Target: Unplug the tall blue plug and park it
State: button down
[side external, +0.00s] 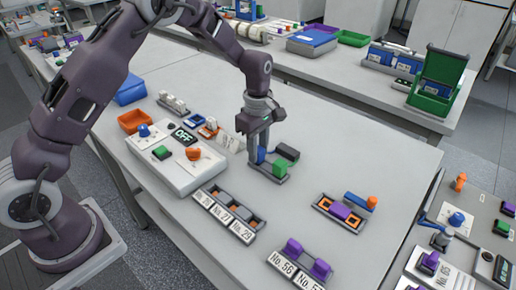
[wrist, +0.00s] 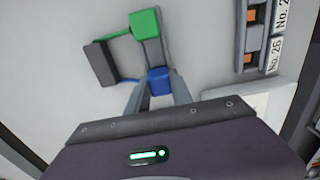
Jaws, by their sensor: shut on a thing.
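My gripper (side external: 258,150) is shut on the blue plug (side external: 261,155), which stands at one end of a grey holder (side external: 270,177). In the wrist view the blue plug (wrist: 159,81) sits between the two fingers (wrist: 160,95). A green plug (wrist: 145,23) is at the holder's other end; in the side view it (side external: 279,167) is low on the holder. I cannot tell whether the blue plug is fully seated.
A control box (side external: 178,170) with an OFF display (side external: 184,136) stands left of the holder. A numbered rack (side external: 231,213) is in front. A tray with a purple block (side external: 341,210) is to the right, and purple plugs (side external: 307,259) are at the front edge.

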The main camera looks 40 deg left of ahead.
jog(key=c, duration=1.1)
grip_release()
jog(key=shift+o, duration=0.2)
jog(key=shift+r, duration=0.1)
notch_tip(320, 180, up, 6)
jog(key=s+r+m+t, duration=0.2)
jog(key=s+r+m, duration=0.4)
jog(key=s+r, duration=0.6)
jog(key=s+r+m+t, duration=0.1)
jog(key=s+r+m, duration=0.1)
jog(key=s+m, duration=0.4)
jog(key=s+r+m+t, duration=0.2)
jog(key=s+m, duration=0.4)
jog(key=s, duration=0.7)
jog(key=shift+t, duration=0.3)
